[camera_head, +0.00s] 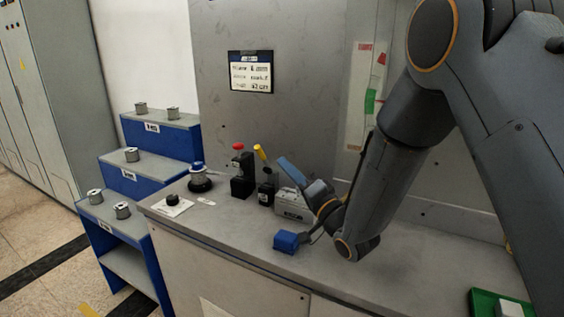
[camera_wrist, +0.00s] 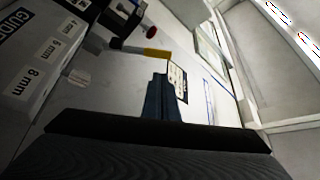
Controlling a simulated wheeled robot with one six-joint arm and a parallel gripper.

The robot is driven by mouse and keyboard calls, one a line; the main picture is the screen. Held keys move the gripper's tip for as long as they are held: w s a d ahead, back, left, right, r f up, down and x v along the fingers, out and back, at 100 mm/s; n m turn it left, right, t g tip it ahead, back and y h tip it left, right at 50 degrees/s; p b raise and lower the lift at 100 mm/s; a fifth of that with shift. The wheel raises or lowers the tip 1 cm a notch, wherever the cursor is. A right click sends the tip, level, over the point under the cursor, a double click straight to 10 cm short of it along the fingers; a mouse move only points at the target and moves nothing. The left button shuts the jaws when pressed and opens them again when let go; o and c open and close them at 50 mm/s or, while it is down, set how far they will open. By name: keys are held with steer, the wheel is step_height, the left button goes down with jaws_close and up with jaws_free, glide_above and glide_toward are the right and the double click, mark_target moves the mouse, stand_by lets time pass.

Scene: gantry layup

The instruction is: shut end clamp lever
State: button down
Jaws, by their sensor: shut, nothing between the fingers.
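The clamp lever has a yellow handle (camera_head: 260,152) and rises from a small black base (camera_head: 267,190) on the bench; it leans to the upper left. In the wrist view the yellow handle (camera_wrist: 156,53) and its grey shaft show just beyond my fingertips. My gripper (camera_head: 281,160) has long blue fingers, shut and empty, just right of the handle in the head view. The fingers also show in the wrist view (camera_wrist: 160,80). I cannot tell whether they touch the handle.
A black fixture with a red knob (camera_head: 239,163) stands left of the lever. A grey guide block (camera_head: 292,208) sits right of it, partly behind my gripper. A spool (camera_head: 199,178) stands further left. A green tray (camera_head: 481,303) lies at lower right.

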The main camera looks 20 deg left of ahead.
step_height(320, 180, up, 2)
steer(key=p, duration=0.2)
glide_above(266, 162)
steer(key=s+d, duration=0.2)
steer(key=shift+d+r, duration=0.15)
steer(key=shift+r, duration=0.05)
steer(key=shift+s, duration=0.15)
